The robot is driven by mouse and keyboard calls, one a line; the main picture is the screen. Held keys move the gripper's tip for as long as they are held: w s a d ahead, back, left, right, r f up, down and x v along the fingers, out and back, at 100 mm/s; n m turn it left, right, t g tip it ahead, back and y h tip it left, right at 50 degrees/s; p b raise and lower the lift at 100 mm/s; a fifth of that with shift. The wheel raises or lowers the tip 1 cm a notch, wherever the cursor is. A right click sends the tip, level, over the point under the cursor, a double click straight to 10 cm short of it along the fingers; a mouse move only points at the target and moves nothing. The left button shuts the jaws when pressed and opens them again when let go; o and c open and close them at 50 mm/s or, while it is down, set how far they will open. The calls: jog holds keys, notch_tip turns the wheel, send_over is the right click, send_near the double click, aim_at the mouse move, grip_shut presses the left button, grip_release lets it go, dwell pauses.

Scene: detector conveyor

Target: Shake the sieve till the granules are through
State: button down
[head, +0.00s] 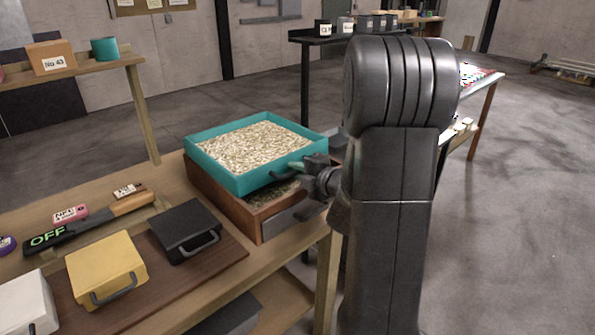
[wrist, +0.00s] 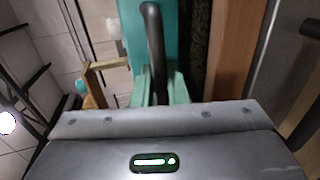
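The sieve (head: 212,175) is a teal square frame full of pale granules (head: 252,146), seen in the head view. It sits above a brown wooden box (head: 225,205), offset from it, with a gap at the front where a dark, speckled inside shows. My gripper (head: 303,168) is at the sieve's dark handle on its right front side. In the wrist view the handle (wrist: 152,40) runs down between my gripper's fingers (wrist: 158,88), which appear closed on it. The teal sieve wall also shows there (wrist: 177,45). The sieve's mesh is hidden under the granules.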

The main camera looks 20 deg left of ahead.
jog(key=b+v, duration=0.1)
jog(key=v, duration=0.1)
jog(key=f+b+v, duration=0.1)
jog(key=v, duration=0.2)
jog(key=shift+s+d, duration=0.2)
jog(key=shift+d, duration=0.2)
jog(key=c, duration=1.6)
grip_release()
jog(key=shift+o, duration=0.2)
jog(key=v, duration=1.3)
jog(key=shift+s+d, duration=0.15)
jog(key=shift+d, duration=0.15)
